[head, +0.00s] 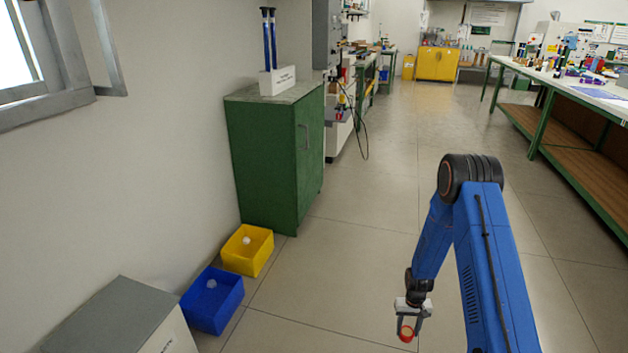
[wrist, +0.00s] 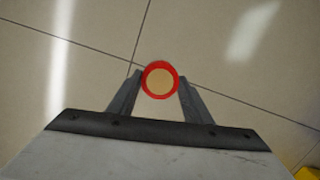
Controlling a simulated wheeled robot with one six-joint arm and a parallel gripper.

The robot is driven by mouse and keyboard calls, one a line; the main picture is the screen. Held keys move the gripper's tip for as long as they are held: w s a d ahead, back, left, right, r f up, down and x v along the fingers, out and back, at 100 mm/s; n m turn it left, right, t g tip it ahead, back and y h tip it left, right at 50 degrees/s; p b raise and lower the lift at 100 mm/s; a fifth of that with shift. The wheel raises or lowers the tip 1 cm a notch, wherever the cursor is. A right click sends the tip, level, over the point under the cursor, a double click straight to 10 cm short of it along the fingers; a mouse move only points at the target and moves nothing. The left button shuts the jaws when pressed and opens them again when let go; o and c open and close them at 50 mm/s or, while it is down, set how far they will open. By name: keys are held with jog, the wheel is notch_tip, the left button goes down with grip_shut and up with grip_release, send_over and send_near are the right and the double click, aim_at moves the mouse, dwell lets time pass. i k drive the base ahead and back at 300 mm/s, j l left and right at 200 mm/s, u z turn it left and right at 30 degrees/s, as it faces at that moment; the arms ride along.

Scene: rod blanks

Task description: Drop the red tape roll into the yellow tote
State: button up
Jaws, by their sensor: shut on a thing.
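The red tape roll (head: 406,334) is a red ring with a tan middle. It is held between the fingertips of my gripper (head: 409,325), over the tiled floor at the lower middle of the head view. The wrist view also shows the roll (wrist: 160,80) between the two grey fingers, with floor tiles beyond it. The yellow tote (head: 247,250) stands on the floor to the left, well apart from my gripper, with a small white object inside. A yellow patch (wrist: 309,174) shows at the lower right corner of the wrist view; it is too cut off to identify surely.
A blue tote (head: 212,300) with a whitish object inside stands in front of the yellow one. A green cabinet (head: 270,155) stands just behind the yellow tote. A grey-topped box (head: 115,310) is at lower left. The floor (head: 330,270) between totes and gripper is clear.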

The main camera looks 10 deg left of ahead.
aim_at(253, 253)
jog(key=i+u, duration=0.25)
jog(key=i, duration=0.25)
jog(key=i+l+u, duration=0.2)
jog(key=i, duration=0.25)
jog(key=i+l+u, duration=0.25)
jog(key=i, duration=0.25)
